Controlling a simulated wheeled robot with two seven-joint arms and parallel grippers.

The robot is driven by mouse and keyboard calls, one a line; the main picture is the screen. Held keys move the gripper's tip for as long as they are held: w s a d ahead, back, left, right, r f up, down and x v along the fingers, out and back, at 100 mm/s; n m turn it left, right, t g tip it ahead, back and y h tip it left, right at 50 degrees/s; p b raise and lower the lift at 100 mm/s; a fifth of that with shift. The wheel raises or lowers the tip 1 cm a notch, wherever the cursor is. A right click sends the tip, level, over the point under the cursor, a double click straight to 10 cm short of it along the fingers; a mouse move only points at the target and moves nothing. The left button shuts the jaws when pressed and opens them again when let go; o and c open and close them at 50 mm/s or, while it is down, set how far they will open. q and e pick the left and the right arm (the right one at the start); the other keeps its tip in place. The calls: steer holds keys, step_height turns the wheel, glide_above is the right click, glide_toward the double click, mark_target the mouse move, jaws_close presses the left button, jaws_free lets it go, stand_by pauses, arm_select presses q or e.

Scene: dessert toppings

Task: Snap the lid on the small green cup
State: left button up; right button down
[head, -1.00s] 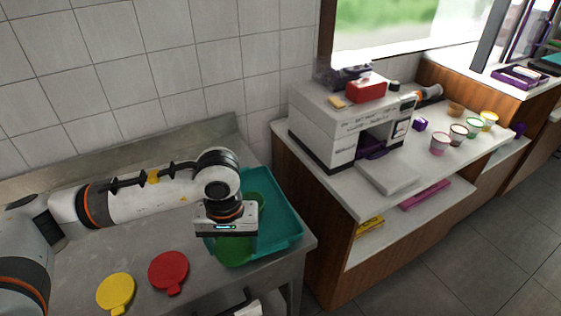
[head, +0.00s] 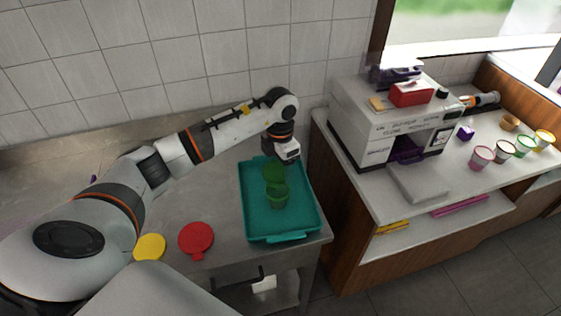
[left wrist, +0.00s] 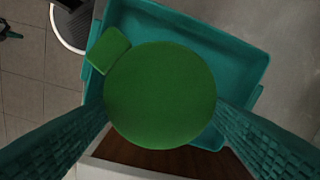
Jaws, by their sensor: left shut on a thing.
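The green lid (head: 275,171), a round disc with a tab, hangs from my left gripper (head: 282,161). In the left wrist view the lid (left wrist: 160,95) faces the camera between the two fingers of the gripper (left wrist: 160,125), its tab at upper left. The small green cup (head: 278,200) stands upright in the teal tray (head: 300,218), just below the lid in the head view. Lid and cup rim overlap in the picture; I cannot tell whether they touch. The cup does not show in the left wrist view. My right gripper is out of view.
A red lid (head: 196,239) and a yellow lid (head: 150,247) lie on the metal table (head: 215,185) left of the tray. A white machine (head: 385,125) stands on the counter at right, with several small cups (head: 503,149) beyond it. The tray's front part is clear.

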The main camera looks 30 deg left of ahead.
arm_select(q)
steer(key=shift+s+a+f+b, duration=0.1)
steer(key=shift+f+b, duration=0.2)
steer(key=shift+f, duration=0.35)
step_height(320, 180, down, 4)
steer(key=b, duration=0.2)
steer(key=shift+b, duration=0.4)
steer(key=shift+f, duration=0.4)
steer(key=shift+b, duration=0.4)
steer(key=shift+f+b, duration=0.45)
steer(key=shift+b, duration=0.25)
stand_by(1.1)
steer(key=o, duration=1.1)
steer(key=shift+c, duration=0.2)
